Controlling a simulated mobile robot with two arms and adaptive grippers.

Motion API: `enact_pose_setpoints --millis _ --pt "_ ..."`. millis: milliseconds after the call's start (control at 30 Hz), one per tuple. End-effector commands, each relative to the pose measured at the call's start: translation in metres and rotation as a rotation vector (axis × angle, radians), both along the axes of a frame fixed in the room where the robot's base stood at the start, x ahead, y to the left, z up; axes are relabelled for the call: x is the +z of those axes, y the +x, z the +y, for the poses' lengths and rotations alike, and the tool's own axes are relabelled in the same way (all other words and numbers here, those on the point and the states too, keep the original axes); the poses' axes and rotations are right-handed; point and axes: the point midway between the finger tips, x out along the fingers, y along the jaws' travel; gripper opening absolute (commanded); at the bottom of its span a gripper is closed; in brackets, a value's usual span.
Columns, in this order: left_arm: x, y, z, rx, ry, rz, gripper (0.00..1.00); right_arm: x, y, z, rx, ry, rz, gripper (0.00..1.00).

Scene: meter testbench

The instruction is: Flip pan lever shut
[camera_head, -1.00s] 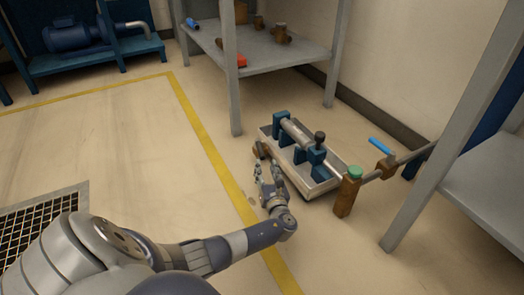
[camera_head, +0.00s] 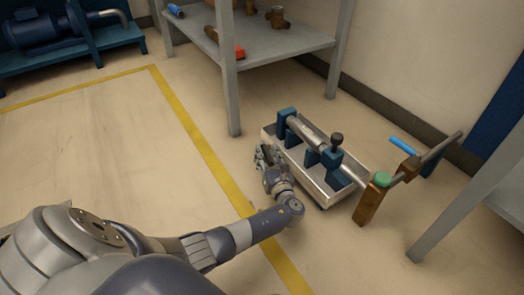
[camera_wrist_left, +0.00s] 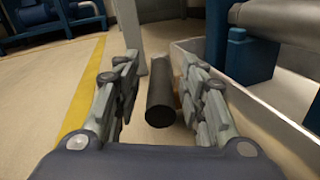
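The pan (camera_head: 315,191) is a grey rectangular tray on the floor under a pipe held in blue clamps. Its wall also shows at the right of the left wrist view (camera_wrist_left: 262,112). A dark round bar (camera_wrist_left: 161,95), which looks like the pan lever, lies between the fingers of my left gripper (camera_wrist_left: 160,100), beside the pan. The fingers are apart, with a gap to the bar on the left side. In the head view my left gripper (camera_head: 266,158) is at the pan's left side and hides most of the bar. My right gripper is out of view.
The pipe (camera_head: 306,133) continues right to a brown fitting with a green cap (camera_head: 382,179) and a blue-handled valve (camera_head: 403,147). A grey shelf (camera_head: 275,42) stands behind. The floor left of the yellow line (camera_head: 205,150) is clear.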

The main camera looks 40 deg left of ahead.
Motion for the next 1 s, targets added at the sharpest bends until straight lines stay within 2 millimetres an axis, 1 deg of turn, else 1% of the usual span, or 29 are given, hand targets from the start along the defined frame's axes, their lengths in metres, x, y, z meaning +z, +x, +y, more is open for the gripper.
enact_pose_setpoints --millis 233,267,300,367,400,433,667,833,1000 --pt "0.0004 0.0003 -0.0007 0.0 0.0 0.0 0.38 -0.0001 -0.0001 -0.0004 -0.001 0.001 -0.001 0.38" --pt "0.0004 0.0003 -0.0007 0.0 0.0 0.0 0.36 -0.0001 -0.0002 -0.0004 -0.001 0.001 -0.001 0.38" --pt "0.0004 0.0002 -0.0007 0.0 0.0 0.0 0.27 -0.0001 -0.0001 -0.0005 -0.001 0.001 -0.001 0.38" --pt "0.0003 0.0003 -0.0006 0.0 0.0 0.0 0.13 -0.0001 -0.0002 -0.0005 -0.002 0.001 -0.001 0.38" --pt "0.0003 0.0003 -0.0006 0.0 0.0 0.0 0.04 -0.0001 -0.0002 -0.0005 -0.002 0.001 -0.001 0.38" --pt "0.0003 0.0003 -0.0006 0.0 0.0 0.0 0.0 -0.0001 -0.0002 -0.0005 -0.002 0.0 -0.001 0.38" --pt "0.0004 0.0006 -0.0005 0.009 -0.001 -0.001 0.0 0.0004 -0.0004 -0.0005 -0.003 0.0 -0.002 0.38" --pt "0.0015 0.0018 -0.001 0.082 -0.003 -0.001 0.0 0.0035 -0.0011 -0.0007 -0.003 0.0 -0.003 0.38" --pt "0.0002 0.0015 0.0001 0.161 -0.001 -0.001 0.0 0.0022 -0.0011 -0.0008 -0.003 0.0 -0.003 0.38"
